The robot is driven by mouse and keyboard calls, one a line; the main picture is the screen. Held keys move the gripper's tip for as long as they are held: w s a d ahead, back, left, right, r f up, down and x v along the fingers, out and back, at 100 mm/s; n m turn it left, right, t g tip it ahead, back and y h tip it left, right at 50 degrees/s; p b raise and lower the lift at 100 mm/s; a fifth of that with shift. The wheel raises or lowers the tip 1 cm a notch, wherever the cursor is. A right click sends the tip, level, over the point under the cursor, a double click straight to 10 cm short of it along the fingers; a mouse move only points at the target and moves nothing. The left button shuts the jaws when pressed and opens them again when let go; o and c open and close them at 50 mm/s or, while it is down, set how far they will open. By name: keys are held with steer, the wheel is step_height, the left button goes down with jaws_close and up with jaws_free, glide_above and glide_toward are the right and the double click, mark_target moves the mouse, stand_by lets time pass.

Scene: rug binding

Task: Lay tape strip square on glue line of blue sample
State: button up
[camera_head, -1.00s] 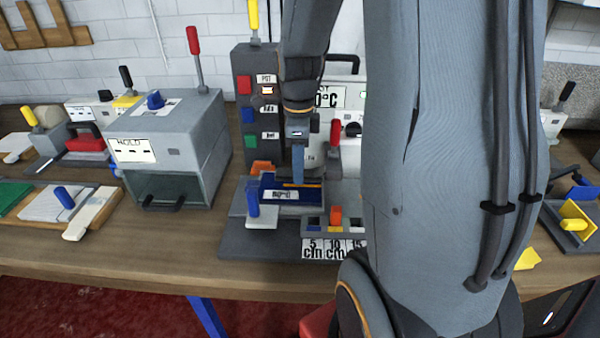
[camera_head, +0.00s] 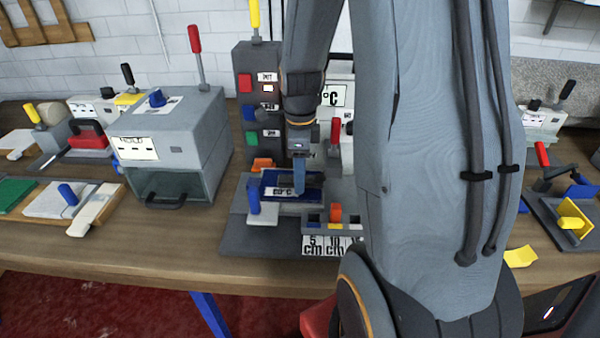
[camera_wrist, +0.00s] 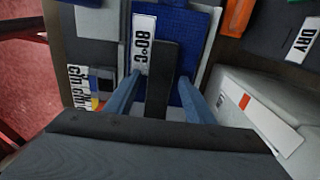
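The blue sample (camera_wrist: 200,30) lies flat on a grey fixture beside a white "80°C" label (camera_wrist: 143,45); in the head view the sample (camera_head: 270,181) is partly hidden by my gripper. A dark strip (camera_wrist: 163,62), which looks like the tape strip, lies over the sample, roughly parallel to the label. My gripper (camera_wrist: 160,78) is low over the sample, with its blue fingers apart on either side of the strip and visible gaps beside it. In the head view my gripper (camera_head: 299,188) points straight down. No glue line shows around the strip.
A blue-handled clamp (camera_head: 254,198) stands left of the sample. A rack with 5, 10 and 15 cm labels (camera_head: 325,243) is in front. A grey press box (camera_head: 175,140) stands left, and a dark button tower (camera_head: 258,100) behind.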

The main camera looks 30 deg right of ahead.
step_height(320, 180, up, 12)
steer(key=b, duration=0.2)
steer(key=shift+r+b, duration=0.2)
steer(key=shift+b, duration=0.2)
stand_by(0.6)
